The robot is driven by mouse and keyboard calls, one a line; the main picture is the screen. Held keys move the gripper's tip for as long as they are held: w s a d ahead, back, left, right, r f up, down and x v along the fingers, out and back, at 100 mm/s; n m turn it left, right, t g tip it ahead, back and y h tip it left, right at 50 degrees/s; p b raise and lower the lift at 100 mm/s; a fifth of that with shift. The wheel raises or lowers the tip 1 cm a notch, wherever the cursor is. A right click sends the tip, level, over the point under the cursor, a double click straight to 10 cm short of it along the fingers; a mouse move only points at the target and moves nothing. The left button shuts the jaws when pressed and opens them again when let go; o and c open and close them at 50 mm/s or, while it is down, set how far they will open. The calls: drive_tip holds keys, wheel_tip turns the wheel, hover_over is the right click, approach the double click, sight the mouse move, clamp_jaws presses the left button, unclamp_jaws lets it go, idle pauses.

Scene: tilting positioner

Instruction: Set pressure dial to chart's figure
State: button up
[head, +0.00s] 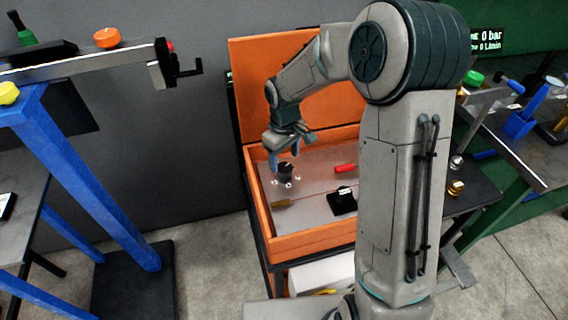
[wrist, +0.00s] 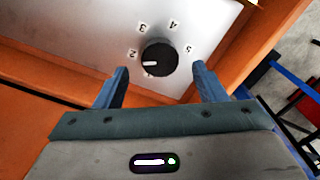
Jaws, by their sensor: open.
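The pressure dial is a round black knob (wrist: 158,58) with a white pointer line, on a pale metal panel (wrist: 75,30). The dial also shows in the head view (head: 286,171), inside an orange box. My gripper (wrist: 160,70) is open, its blue fingers on either side of the dial with visible gaps; contact does not show. In the head view my gripper (head: 284,156) hangs over the dial. I cannot make out a chart.
The orange box (head: 305,243) has raised walls and an upright lid (head: 290,85). Inside are a red piece (head: 345,168) and a black block (head: 342,203). A display (head: 487,40) at upper right reads 0 bar and 0 L/min. A blue stand (head: 85,180) is at left.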

sight(284, 167)
drive_tip(key=shift+f, duration=1.85)
drive_tip(key=c, duration=1)
drive_tip(key=shift+o, duration=0.2)
drive_tip(key=shift+f+m+b, duration=0.1)
drive_tip(key=shift+m+b, duration=0.75)
drive_tip(key=shift+m, duration=0.25)
drive_tip(key=m+b, duration=0.2)
drive_tip(key=m, duration=0.1)
drive_tip(key=shift+m, duration=0.3)
drive_tip(key=m+b, duration=0.1)
drive_tip(key=m, duration=0.4)
drive_tip(key=shift+m+b, duration=0.3)
drive_tip(key=shift+m, duration=0.1)
drive_tip(key=shift+r, duration=0.2)
